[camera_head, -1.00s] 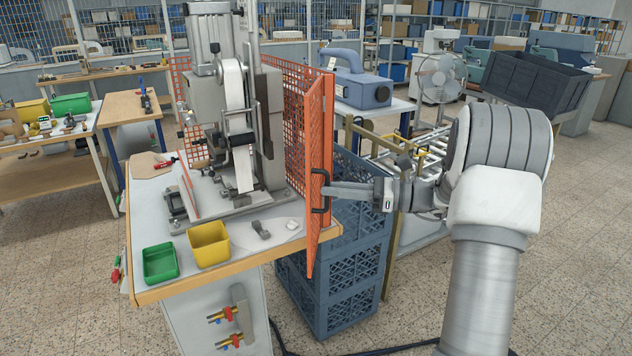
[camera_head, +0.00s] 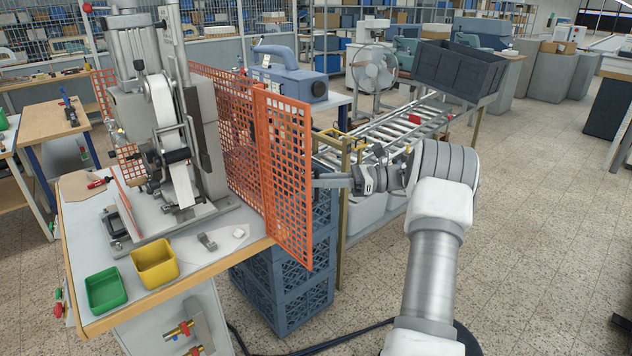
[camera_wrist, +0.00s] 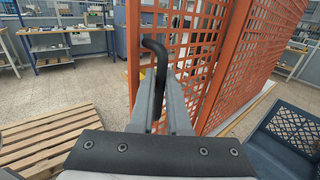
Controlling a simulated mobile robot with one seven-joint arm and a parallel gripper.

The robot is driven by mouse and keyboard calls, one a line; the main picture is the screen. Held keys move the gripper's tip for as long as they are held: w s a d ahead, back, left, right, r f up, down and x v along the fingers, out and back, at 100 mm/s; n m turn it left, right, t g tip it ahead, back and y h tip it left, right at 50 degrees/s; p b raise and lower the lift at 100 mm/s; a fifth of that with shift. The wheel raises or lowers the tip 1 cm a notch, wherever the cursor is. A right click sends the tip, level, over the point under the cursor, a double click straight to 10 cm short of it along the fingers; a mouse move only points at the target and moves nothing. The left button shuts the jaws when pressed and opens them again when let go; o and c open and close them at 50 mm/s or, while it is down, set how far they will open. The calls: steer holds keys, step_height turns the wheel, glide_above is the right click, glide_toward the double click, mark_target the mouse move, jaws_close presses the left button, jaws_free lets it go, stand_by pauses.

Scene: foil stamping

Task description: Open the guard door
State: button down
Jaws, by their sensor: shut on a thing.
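The guard door (camera_head: 284,180) is an orange mesh panel at the right front of the foil stamping press (camera_head: 160,110). It stands swung outward, at an angle to the fixed orange mesh guard (camera_head: 222,110) behind it. My gripper (camera_wrist: 160,95) is shut on the black door handle (camera_wrist: 156,62) in the wrist view, with a finger on each side of the bar. In the head view my gripper (camera_head: 318,181) reaches the door from the right, and the handle and fingertips are hidden behind the mesh.
Blue crates (camera_head: 290,290) are stacked under and beside the door. A roller conveyor (camera_head: 390,135) stands behind my arm. A green bin (camera_head: 106,290) and a yellow bin (camera_head: 155,262) sit on the bench. The floor at right is clear. A wooden pallet (camera_wrist: 50,140) shows in the wrist view.

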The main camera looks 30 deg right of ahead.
steer(key=shift+w+d+g, duration=0.1)
steer(key=shift+w+g, duration=0.2)
steer(key=shift+w, duration=0.1)
steer(key=shift+n, duration=0.3)
steer(key=c, duration=0.9)
jaws_free()
steer(key=shift+w+f, duration=0.15)
steer(key=shift+s+f, duration=0.1)
steer(key=shift+s, duration=0.1)
steer(key=shift+d, duration=0.15)
steer(key=b+v, duration=0.1)
steer(key=v, duration=1.1)
